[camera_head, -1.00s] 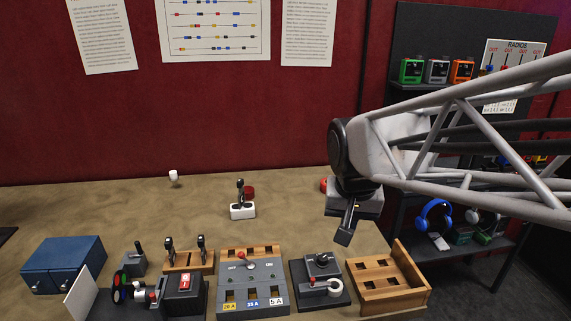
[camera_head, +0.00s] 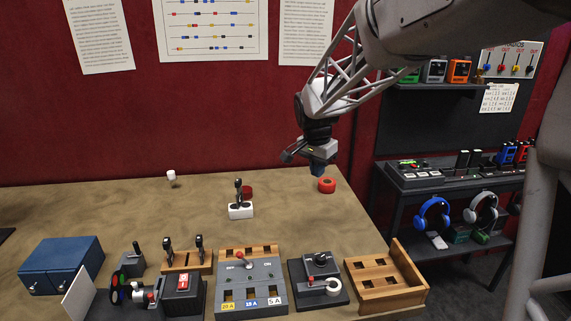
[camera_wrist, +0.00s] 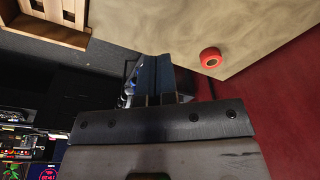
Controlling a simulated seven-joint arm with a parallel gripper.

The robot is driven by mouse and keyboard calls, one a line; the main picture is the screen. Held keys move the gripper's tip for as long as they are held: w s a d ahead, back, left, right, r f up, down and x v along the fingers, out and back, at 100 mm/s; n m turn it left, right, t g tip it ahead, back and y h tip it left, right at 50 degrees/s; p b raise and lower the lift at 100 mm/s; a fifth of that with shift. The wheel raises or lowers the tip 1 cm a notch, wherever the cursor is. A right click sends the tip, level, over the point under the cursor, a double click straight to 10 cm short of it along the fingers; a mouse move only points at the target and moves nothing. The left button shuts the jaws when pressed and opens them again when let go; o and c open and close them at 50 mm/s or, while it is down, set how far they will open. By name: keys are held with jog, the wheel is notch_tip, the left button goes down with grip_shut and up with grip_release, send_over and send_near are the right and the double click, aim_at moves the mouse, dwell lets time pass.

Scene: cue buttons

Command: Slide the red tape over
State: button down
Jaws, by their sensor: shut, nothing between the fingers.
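The red tape (camera_head: 326,185) is a small round roll lying on the tan table near its right back edge. It also shows in the wrist view (camera_wrist: 210,57), near the table's edge, to the right of my fingers. A second dark red round thing (camera_head: 247,191) lies behind the white two-hole block with a black lever. My gripper (camera_head: 318,170) is shut and empty. In the head view it is just above and slightly left of the red tape, apart from it. In the wrist view the closed fingers (camera_wrist: 155,75) show dark blue-grey.
The table (camera_head: 120,215) is mostly bare around the tape. Several switch boxes and a wooden slotted tray (camera_head: 385,292) line the front. A blue box (camera_head: 62,265) stands at the left. A dark shelf with headphones (camera_head: 433,213) stands beyond the right edge.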

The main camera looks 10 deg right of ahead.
jog(key=w+f+m, duration=0.2)
jog(key=w+f, duration=0.4)
jog(key=w, duration=0.3)
jog(key=w+f+m, duration=0.3)
jog(key=w+f, duration=0.3)
jog(key=w, duration=0.2)
jog(key=w+d+f+m+g, duration=0.1)
jog(key=w+f+m, duration=0.1)
jog(key=w+f, duration=0.4)
jog(key=shift+w+d+f+m+h, duration=0.1)
jog(key=shift+w+f+m+h, duration=0.1)
jog(key=shift+w, duration=0.7)
jog(key=shift+w+f+m+h, duration=0.2)
jog(key=shift+w, duration=0.7)
jog(key=shift+d, duration=0.15)
